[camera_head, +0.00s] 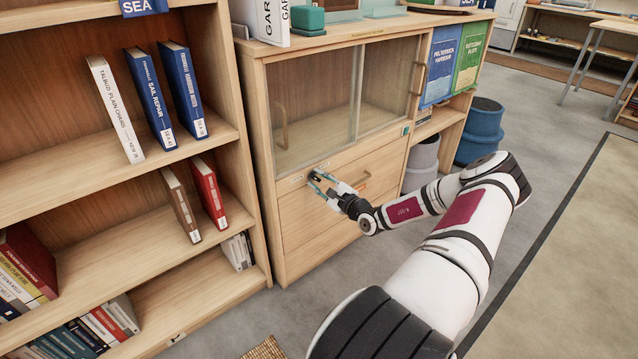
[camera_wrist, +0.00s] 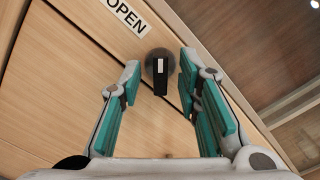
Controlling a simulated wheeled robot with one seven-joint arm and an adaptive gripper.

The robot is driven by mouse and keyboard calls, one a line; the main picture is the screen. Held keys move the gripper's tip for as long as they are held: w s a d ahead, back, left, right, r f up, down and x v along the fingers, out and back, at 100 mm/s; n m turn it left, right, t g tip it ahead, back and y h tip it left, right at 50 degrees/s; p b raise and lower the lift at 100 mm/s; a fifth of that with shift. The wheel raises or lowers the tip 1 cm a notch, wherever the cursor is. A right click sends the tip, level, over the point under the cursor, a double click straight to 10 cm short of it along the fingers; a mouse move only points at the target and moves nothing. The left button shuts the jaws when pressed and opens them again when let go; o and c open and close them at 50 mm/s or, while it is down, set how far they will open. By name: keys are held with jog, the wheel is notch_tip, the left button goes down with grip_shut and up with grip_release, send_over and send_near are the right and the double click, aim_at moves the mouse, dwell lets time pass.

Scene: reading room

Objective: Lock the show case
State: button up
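The show case (camera_head: 392,36) is a light wood cabinet with sliding glass doors above and wooden fronts below. A dark round lock with a black turn-piece (camera_wrist: 160,77) sits on the wooden front below the glass. A white label reading OPEN (camera_wrist: 128,15) is beside it. In the wrist view the turn-piece lines up roughly with the label's far side, not pointing at the word. My gripper (camera_wrist: 160,66) is open, with one teal-padded finger on each side of the lock. Contact cannot be told. In the head view my gripper (camera_head: 325,184) is at the front, largely hiding the lock.
An open bookshelf (camera_head: 232,100) stands close on the left. A teal box (camera_head: 308,20) and upright books (camera_head: 266,18) are on the show case top. Grey and blue bins (camera_head: 480,130) stand right of it.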

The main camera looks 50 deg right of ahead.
grip_shut()
jog(key=shift+r+p, duration=0.1)
jog(key=shift+p, duration=0.25)
jog(key=m+p, duration=0.2)
jog(key=m, duration=0.1)
jog(key=shift+r+p, duration=0.1)
jog(key=shift+p, duration=0.25)
jog(key=m+p, duration=0.2)
jog(key=m, duration=0.1)
jog(key=shift+m, duration=0.3)
jog(key=m+p, duration=0.2)
jog(key=m, duration=0.9)
